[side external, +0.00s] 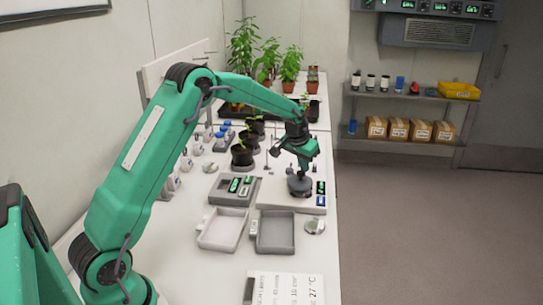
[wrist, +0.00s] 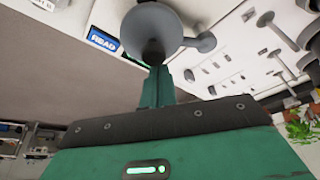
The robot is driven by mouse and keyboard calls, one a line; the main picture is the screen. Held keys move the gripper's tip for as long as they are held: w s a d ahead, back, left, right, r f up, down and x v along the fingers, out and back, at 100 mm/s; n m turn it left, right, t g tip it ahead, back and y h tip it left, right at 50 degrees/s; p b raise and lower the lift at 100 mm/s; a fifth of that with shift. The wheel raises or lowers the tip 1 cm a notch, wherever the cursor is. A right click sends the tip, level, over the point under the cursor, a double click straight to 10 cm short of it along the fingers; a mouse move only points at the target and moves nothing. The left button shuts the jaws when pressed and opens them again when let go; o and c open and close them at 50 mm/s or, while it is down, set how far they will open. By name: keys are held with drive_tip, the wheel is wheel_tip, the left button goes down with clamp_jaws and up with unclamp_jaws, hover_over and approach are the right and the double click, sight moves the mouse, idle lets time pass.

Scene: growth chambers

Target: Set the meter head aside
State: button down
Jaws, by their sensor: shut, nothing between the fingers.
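A round grey piece with a dark knob on top, which looks like the meter head (side external: 299,187), sits on a white board (side external: 275,201) in the side view. In the wrist view the meter head (wrist: 178,14) shows as a smooth grey disc with a side arm. My gripper (side external: 301,170) points down right above it. In the wrist view my gripper (wrist: 160,73) is shut, with its green fingers at the dark knob and nothing between them. I cannot tell whether the fingertips touch the knob.
A light tray (side external: 205,243) and a grey tray (side external: 259,247) stand in front of the board, beside a shiny disc (side external: 315,226). A grey block with small displays (side external: 222,192) is to the left. Black pots (side external: 241,156) stand behind. A READ display (wrist: 103,40) is close by.

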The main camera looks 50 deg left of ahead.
sight(298, 178)
drive_tip(key=shift+s+a+m, duration=0.15)
drive_tip(key=shift+s+m, duration=0.45)
drive_tip(key=shift+s, duration=0.05)
drive_tip(key=shift+s+a, duration=0.25)
drive_tip(key=shift+s, duration=0.55)
drive_tip(key=shift+s+a, duration=1.2)
drive_tip(key=shift+s, duration=0.25)
drive_tip(key=shift+w+d+r, duration=0.1)
drive_tip(key=shift+w+d, duration=0.5)
drive_tip(key=shift+w, duration=0.05)
drive_tip(key=shift+w+d+r, duration=0.65)
drive_tip(key=shift+w+r, duration=0.05)
drive_tip(key=shift+w, duration=0.1)
wheel_tip(298, 178, up, 8)
drive_tip(key=s+a, duration=0.2)
drive_tip(key=shift+s+a+r, duration=0.15)
drive_tip(key=shift+s+r, duration=0.05)
drive_tip(key=shift+r, duration=0.05)
